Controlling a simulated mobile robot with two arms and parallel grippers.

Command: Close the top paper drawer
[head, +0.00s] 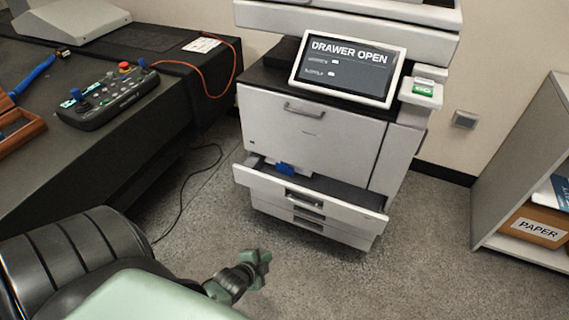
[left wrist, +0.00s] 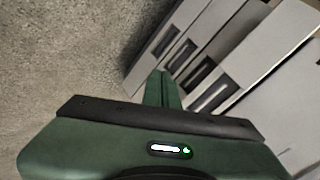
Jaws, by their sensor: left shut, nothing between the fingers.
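The top paper drawer (head: 310,202) of the grey printer (head: 312,130) is pulled out, with its dark inside and a blue part (head: 285,169) showing in the head view. The printer screen (head: 347,67) reads "DRAWER OPEN". My left gripper (head: 262,258) is shut and empty, in front of the printer and apart from the drawer. In the left wrist view its green fingers (left wrist: 162,88) are together, and the drawer fronts with dark handle recesses (left wrist: 208,98) show beyond them, tilted. My right gripper is not in view.
A dark table (head: 110,110) with a control box (head: 108,95) stands at the left. A black cable (head: 190,180) lies on the floor beside the printer. A shelf (head: 520,165) with a box marked "PAPER" (head: 537,226) stands at the right. The floor before the drawers is clear.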

